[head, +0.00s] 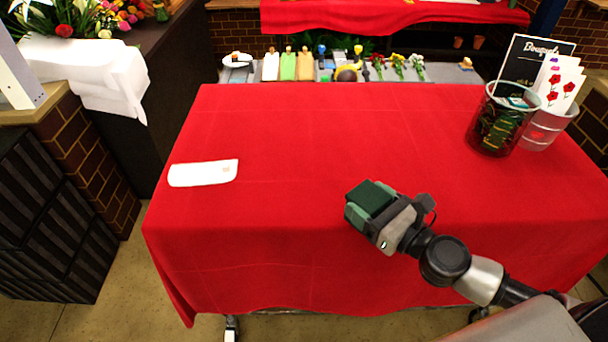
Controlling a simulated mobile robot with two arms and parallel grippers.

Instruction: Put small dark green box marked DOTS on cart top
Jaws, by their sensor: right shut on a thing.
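A small dark green box (371,197) is between the fingers of my right gripper (366,206). The gripper is shut on it, near the front edge of the red-covered table (290,140). I cannot tell whether the box touches the cloth or is held above it. No DOTS marking is readable from here. My left gripper is not in view. I cannot tell whether the red-covered table is the cart.
A white card (203,173) lies at the table's left. A glass vase (497,120) and a bucket with flower cards (546,126) stand at the right back. The table's middle is clear. A counter with several flowers and rolls (430,75) is behind.

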